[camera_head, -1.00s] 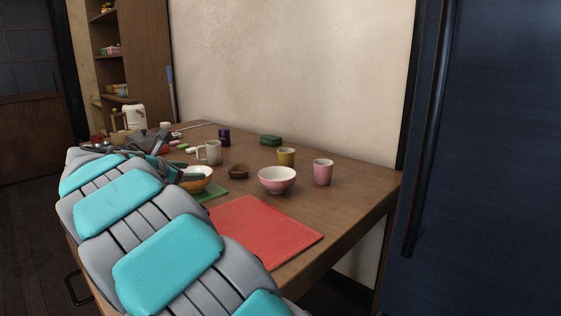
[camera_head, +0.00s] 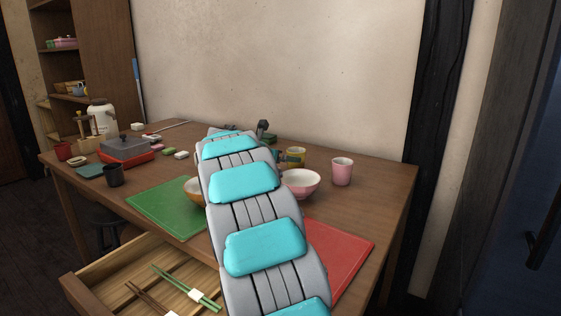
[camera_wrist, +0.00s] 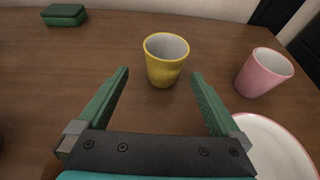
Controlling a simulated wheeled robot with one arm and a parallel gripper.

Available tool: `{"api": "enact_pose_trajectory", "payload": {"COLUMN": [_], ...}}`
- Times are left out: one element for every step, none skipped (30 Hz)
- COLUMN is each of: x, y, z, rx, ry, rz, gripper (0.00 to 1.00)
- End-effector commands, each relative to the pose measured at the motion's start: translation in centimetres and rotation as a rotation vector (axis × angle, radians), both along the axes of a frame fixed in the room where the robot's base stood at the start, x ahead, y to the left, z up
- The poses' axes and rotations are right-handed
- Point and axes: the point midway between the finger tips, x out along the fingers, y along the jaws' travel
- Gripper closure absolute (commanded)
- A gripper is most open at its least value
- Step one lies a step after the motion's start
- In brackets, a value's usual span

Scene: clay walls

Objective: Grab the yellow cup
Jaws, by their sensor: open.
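The yellow cup (camera_wrist: 165,62) stands upright on the table in the wrist view, just beyond and between my fingertips. Its pale inside shows and it looks empty. In the head view the yellow cup (camera_head: 296,152) is partly hidden behind my arm and the bowl. My gripper (camera_wrist: 160,80) is open, with one green finger on each side and nothing between them. In the head view my gripper (camera_head: 272,142) is mostly hidden at the far end of my arm.
A pink cup (camera_wrist: 264,72) stands right of the yellow cup. A pink bowl (camera_wrist: 265,150) is close by my right finger. A green box (camera_wrist: 64,15) lies at far left. The wooden table (camera_head: 390,195) is clear around the yellow cup's left side. An open drawer (camera_head: 90,290) juts out at front left.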

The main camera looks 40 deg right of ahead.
Motion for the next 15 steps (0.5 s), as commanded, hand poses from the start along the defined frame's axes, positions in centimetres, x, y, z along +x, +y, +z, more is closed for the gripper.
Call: {"api": "enact_pose_trajectory", "payload": {"x": [0.0,0.0,0.1,0.2,0.3,0.4,0.4,0.5,0.5,0.5,0.5,0.6,0.6,0.6,0.7], "y": [-0.5,-0.8,-1.1,-1.4,-1.7,-2.0,-2.1,-2.3,-2.5,-2.7,-2.9,-3.3,-3.7,-4.1,-4.7], "z": [-0.2,-0.4,-0.6,-0.7,-0.9,-1.0,-1.0,-1.0,-1.1,-1.1,-1.2,-1.3,-1.4,-1.6,-1.8], "rx": [0.001,0.001,0.002,0.002,0.002,0.002,0.001,0.001,0.001,0.001,0.001,0.001,0.000,0.002,0.002], "ry": [0.001,0.003,0.003,0.003,0.002,0.002,0.002,0.002,0.002,0.002,0.002,0.002,0.002,0.002,0.001], "rz": [-0.003,-0.002,-0.002,-0.002,-0.001,-0.001,-0.001,-0.001,-0.001,-0.001,-0.001,-0.001,-0.002,-0.003,-0.003], "gripper": [0.00,0.00,0.00,0.00,0.00,0.00,0.00,0.00,0.00,0.00,0.00,0.00,0.00,0.00,0.00]}}
